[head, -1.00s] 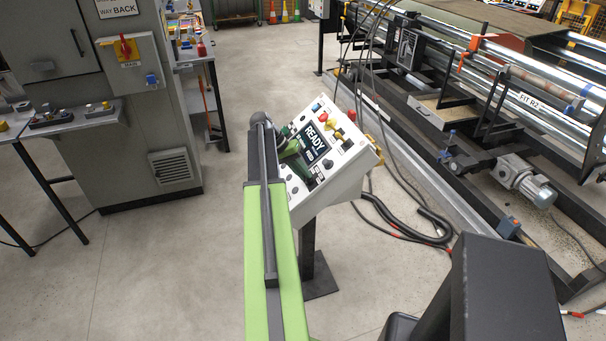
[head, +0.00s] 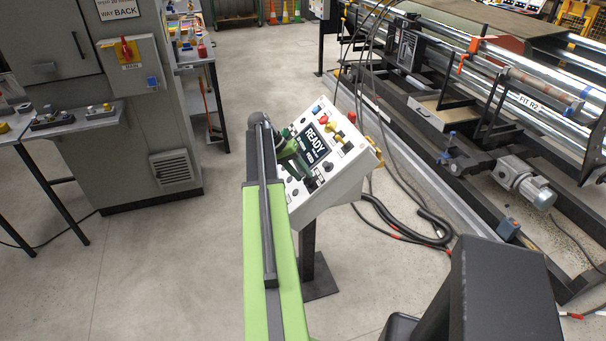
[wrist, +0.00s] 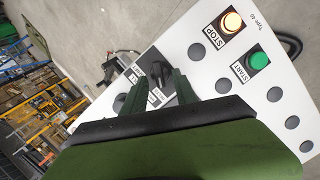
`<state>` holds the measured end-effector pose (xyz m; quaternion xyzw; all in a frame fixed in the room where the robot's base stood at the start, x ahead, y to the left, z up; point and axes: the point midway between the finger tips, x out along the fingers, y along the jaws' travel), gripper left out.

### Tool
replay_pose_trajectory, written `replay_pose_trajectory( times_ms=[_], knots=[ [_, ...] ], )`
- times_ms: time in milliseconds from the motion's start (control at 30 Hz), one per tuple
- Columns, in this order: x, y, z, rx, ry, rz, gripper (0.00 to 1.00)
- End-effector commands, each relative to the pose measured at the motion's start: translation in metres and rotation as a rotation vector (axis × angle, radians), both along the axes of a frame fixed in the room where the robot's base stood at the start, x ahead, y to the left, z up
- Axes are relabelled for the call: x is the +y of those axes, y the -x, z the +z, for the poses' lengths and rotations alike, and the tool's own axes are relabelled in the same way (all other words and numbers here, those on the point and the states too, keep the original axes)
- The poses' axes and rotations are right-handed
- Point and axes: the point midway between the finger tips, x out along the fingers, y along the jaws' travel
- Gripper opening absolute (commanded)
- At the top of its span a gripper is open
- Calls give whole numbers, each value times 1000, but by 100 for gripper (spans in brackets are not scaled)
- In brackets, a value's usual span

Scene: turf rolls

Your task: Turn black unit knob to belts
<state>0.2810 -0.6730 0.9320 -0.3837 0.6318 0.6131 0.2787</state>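The white control console (head: 345,177) stands on a dark post, with a lit screen reading READY (head: 316,141). In the wrist view, its sloped panel (wrist: 222,75) holds a black knob (wrist: 156,70) with a small label plate beside it that I cannot read. My gripper (wrist: 158,84) is open, its two dark green fingers apart, with the black knob just beyond and between their tips. I cannot tell whether they touch it. In the head view my arm hides much of the gripper and part of the panel.
A lit STOP button (wrist: 230,22) and a green START button (wrist: 259,60) sit to the right on the panel, among several dark round plugs. A roller machine (head: 500,140) stands right of the console, a grey cabinet (head: 150,120) left. Cables lie beside the console.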

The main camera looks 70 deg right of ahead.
Motion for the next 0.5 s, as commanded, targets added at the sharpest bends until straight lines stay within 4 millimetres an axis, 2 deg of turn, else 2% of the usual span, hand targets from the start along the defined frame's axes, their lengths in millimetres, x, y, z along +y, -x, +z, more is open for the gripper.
replay_pose_trajectory(
  times_ms=[33, 200, 500],
  knots=[
    [1, -6, 18, 0, 0, 1, 35],
    [7, -31, 59, -1, -1, 2, 35],
    [18, -73, 118, 0, -2, 2, 35]
  ],
)
